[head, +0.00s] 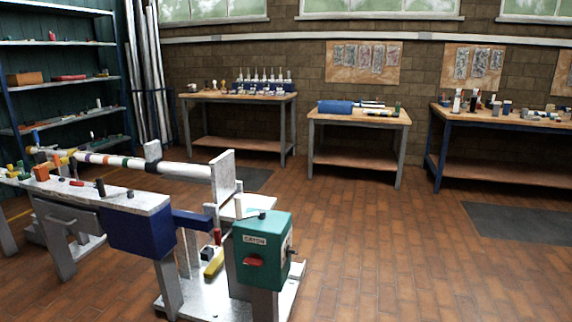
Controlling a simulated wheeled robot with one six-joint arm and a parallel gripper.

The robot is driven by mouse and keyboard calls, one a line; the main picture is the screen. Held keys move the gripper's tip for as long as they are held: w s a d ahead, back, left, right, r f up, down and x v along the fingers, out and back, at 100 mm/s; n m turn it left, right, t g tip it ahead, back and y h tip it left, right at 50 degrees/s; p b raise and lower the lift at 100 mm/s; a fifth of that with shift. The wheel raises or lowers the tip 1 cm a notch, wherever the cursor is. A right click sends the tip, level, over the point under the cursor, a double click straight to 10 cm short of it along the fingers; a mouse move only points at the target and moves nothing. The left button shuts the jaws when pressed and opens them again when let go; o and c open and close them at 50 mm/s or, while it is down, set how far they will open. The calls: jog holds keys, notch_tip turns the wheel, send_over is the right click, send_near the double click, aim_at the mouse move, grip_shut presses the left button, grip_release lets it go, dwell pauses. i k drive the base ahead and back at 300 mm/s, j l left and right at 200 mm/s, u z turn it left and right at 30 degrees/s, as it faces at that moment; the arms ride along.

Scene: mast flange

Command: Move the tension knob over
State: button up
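I cannot tell for sure which piece is the tension knob. A teal box (265,245) with a pale label stands at the front centre, and a red handle or knob (253,262) sits on its front face. A small dark piece (262,214) sits on its top. A black upright peg (100,187) stands on the grey bench (130,202) at the left, with small parts around it. A red-topped piece (217,237) and a yellow bar (214,264) are on the frame beside the teal box. My gripper is not in view.
A long pale mast (190,170) with coloured bands lies along the grey bench, ending at an upright plate (223,178). Wooden tables (245,97), (385,118), (500,114) line the back wall, and shelves (60,80) stand at the left. The brick floor at the right is clear, with a dark mat (520,222).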

aim_at(288, 251)
jog(key=k+l+u, duration=0.15)
jog(key=i+l, duration=0.15)
jog(key=i, duration=0.35)
jog(key=i+l, duration=0.1)
jog(key=i, duration=0.35)
jog(key=i+l, duration=0.15)
jog(key=i, duration=0.35)
